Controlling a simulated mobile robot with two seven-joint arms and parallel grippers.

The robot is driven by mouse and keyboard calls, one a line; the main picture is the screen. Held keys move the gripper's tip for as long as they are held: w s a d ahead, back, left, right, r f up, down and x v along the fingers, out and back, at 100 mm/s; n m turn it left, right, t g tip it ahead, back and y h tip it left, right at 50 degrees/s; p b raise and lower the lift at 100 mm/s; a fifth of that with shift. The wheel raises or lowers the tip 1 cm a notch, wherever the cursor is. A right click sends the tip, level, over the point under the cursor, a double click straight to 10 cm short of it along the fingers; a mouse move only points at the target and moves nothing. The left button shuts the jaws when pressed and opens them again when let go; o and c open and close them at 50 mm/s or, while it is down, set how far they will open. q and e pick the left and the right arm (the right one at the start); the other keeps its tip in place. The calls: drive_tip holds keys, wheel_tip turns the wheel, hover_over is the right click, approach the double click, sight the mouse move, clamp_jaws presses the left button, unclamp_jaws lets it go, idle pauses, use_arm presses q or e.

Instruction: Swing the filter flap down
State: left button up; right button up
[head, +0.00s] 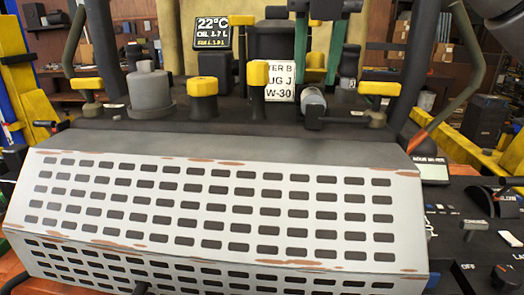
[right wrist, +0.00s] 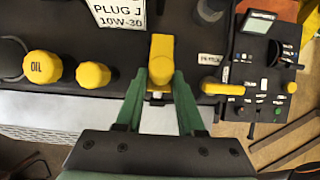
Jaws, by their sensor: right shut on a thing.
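My right gripper (head: 323,48) comes down from the top of the head view with its green fingers either side of a yellow handle (head: 315,61), which I take to be the filter flap's grip. In the right wrist view, the fingers (right wrist: 160,88) are shut on this upright yellow handle (right wrist: 161,50). A small white piece shows just below it between the fingers. The flap's own panel cannot be made out clearly. My left gripper is not in view.
A white perforated guard (head: 215,205) fills the front. Yellow caps (head: 202,87) (head: 258,74), one marked OIL in the wrist view (right wrist: 42,66), stand left of the gripper. A yellow handle (head: 379,89) sits to its right. A control panel (head: 485,225) is at far right.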

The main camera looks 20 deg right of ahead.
sight(314, 94)
drive_tip(key=shift+s+a+f+b, duration=0.25)
drive_tip(key=shift+s+f+b, duration=0.1)
drive_tip(key=shift+f+b, duration=0.3)
drive_tip(key=shift+s+a+f+b, duration=0.2)
drive_tip(key=shift+s+f+b, duration=0.2)
drive_tip(key=shift+f, duration=0.35)
drive_tip(key=shift+o, duration=0.4)
drive_tip(key=o, duration=0.8)
drive_tip(key=shift+w, duration=0.1)
drive_tip(key=shift+o, duration=0.2)
drive_tip(key=shift+r, duration=0.1)
wheel_tip(314, 94, up, 7)
drive_tip(key=p, duration=0.7)
